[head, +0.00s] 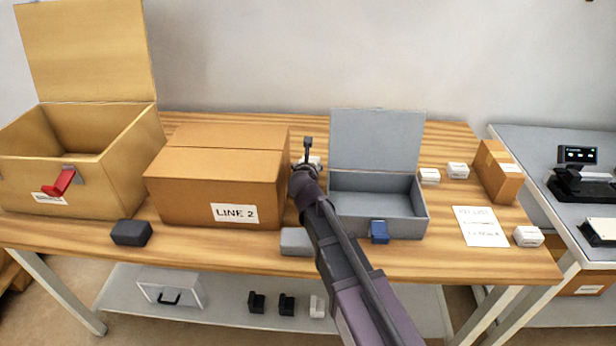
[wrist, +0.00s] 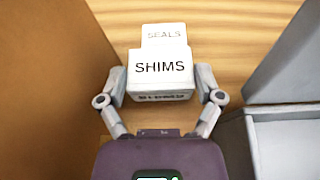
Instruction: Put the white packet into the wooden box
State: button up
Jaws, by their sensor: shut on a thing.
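My gripper (wrist: 161,88) is shut on a white packet (wrist: 160,68) labelled SHIMS, with one finger at each side of it. Another white packet (wrist: 164,34), labelled SEALS, shows just beyond it. In the head view my gripper (head: 305,170) is between the LINE 2 carton and the grey box, and my arm largely hides the held packet. The wooden box (head: 130,140) stands at the far left of the table with its lid raised and a red latch on its front. Its visible inside looks empty.
The closed LINE 2 carton (head: 215,185) stands between my gripper and the wooden box. An open grey box (head: 410,222) is to my right. Dark (head: 131,233) and grey (head: 296,241) blocks lie along the front. White packets (head: 458,170) and a small carton (head: 498,172) are at the right.

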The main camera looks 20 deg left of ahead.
jog(key=shift+f+b, duration=1.5)
jog(key=shift+f, duration=0.25)
jog(key=shift+f, duration=0.1)
jog(key=o, duration=0.9)
jog(key=shift+r, duration=0.2)
jog(key=p+v, duration=0.4)
jog(key=v, duration=0.8)
jog(key=shift+d+p, duration=0.1)
jog(key=shift+p, duration=0.25)
jog(key=shift+f, duration=0.1)
